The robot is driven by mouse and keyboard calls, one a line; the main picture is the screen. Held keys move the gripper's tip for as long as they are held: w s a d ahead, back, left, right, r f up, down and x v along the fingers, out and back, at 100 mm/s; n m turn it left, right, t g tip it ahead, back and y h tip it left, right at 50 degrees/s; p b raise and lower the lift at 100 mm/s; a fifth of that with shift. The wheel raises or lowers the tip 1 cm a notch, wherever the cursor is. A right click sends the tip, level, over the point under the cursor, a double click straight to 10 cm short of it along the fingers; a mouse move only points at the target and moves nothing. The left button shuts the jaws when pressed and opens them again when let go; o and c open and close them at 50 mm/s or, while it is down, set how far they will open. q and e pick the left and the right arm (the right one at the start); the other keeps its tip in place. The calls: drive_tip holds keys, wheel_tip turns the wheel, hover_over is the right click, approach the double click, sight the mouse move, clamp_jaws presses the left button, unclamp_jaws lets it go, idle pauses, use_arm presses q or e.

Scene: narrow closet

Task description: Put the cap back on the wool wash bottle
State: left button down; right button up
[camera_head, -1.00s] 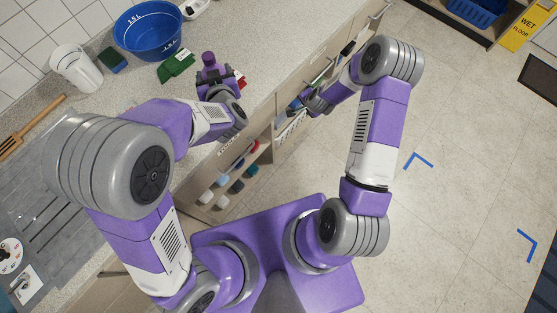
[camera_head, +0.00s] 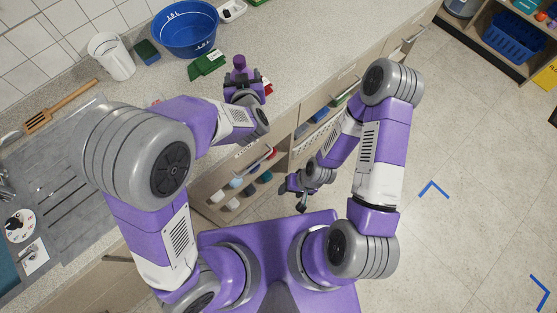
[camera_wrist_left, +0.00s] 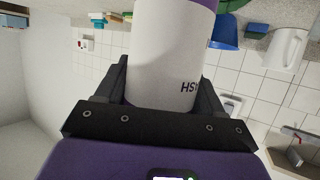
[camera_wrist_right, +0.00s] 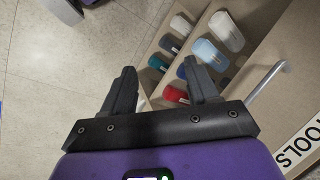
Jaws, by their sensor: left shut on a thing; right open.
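The wool wash bottle (camera_wrist_left: 172,50), white with a purple upper part and dark lettering, stands between the fingers of my left gripper (camera_wrist_left: 165,80), which is shut on it. In the head view the purple top of the bottle (camera_head: 239,63) shows at the left gripper (camera_head: 244,84), over the counter near its front edge. I cannot tell whether that top is a bare neck or a cap. I make out no separate cap. My right gripper (camera_head: 294,192) is open and empty, in front of the cabinets; its spread fingers (camera_wrist_right: 160,88) show in the right wrist view.
The counter (camera_head: 290,45) holds a blue basin (camera_head: 187,42), a green cloth-like item (camera_head: 207,65), a white cup (camera_head: 111,58) and a wooden spatula (camera_head: 60,107). Below, an open shelf (camera_head: 215,180) holds several coloured containers. The floor (camera_head: 440,130) at right is clear.

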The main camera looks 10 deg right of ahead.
use_arm(q)
drive_tip(key=w+a, duration=0.2)
drive_tip(key=a, duration=0.6)
drive_tip(key=w+a, duration=0.1)
drive_tip(key=a, duration=0.8)
drive_tip(key=shift+w, duration=0.35)
